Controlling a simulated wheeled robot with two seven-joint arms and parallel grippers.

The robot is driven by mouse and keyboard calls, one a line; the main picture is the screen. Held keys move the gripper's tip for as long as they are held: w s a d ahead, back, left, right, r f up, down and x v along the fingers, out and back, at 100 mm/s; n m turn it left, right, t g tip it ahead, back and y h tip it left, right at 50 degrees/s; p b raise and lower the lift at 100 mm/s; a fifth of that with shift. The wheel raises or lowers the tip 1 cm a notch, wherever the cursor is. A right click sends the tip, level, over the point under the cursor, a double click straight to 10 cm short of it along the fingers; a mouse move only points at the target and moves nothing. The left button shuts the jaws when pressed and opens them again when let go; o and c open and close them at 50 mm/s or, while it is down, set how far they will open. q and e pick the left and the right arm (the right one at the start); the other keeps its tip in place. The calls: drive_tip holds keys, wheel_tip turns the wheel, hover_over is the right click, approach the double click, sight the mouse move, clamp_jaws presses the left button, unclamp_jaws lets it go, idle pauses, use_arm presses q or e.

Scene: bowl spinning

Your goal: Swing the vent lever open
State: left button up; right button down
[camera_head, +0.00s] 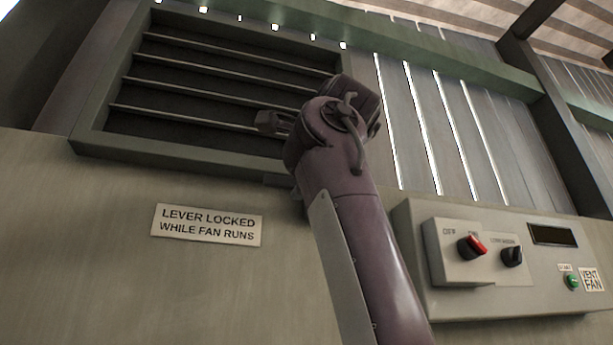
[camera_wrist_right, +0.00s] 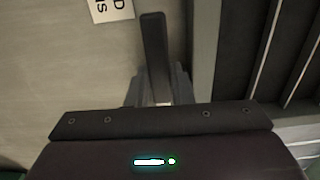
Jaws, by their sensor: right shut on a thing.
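The vent (camera_head: 90,140) is a green-framed opening with dark slats at the upper left of the head view. The vent lever (camera_wrist_right: 153,40) is a dark flat bar in the right wrist view, pointing up the picture from between the fingers. My right gripper (camera_wrist_right: 160,92) is shut on the lever's lower part. In the head view, my raised purple right arm covers the vent frame's lower right corner and hides most of the lever and the grip. My left gripper is in neither view.
A sign (camera_head: 207,225) on the wall reads "LEVER LOCKED WHILE FAN RUNS". A vent fan control box (camera_head: 440,300) at the lower right has a red-marked knob (camera_head: 472,246), a black knob (camera_head: 512,256), a dark display (camera_head: 553,235) and a green button or lamp (camera_head: 572,282).

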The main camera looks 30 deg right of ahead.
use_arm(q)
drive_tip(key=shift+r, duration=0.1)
use_arm(e)
drive_tip(key=shift+s+d+r, duration=0.1)
drive_tip(key=shift+s+r, duration=0.05)
drive_tip(key=shift+r, duration=0.25)
drive_tip(key=c, duration=1.6)
unclamp_jaws()
drive_tip(key=shift+w, duration=0.2)
drive_tip(key=o, duration=0.3)
drive_tip(key=shift+w+a+f, duration=0.15)
drive_tip(key=shift+w+f, duration=0.05)
drive_tip(key=shift+w, duration=0.35)
drive_tip(key=shift+w+a+f, duration=0.15)
drive_tip(key=shift+w+f, duration=0.05)
drive_tip(key=shift+w, duration=0.3)
drive_tip(key=shift+s, duration=0.4)
use_arm(q)
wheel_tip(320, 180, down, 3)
drive_tip(key=b, duration=0.3)
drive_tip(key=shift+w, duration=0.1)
use_arm(e)
drive_tip(key=v, duration=0.7)
drive_tip(key=shift+a, duration=0.1)
drive_tip(key=shift+w, duration=0.1)
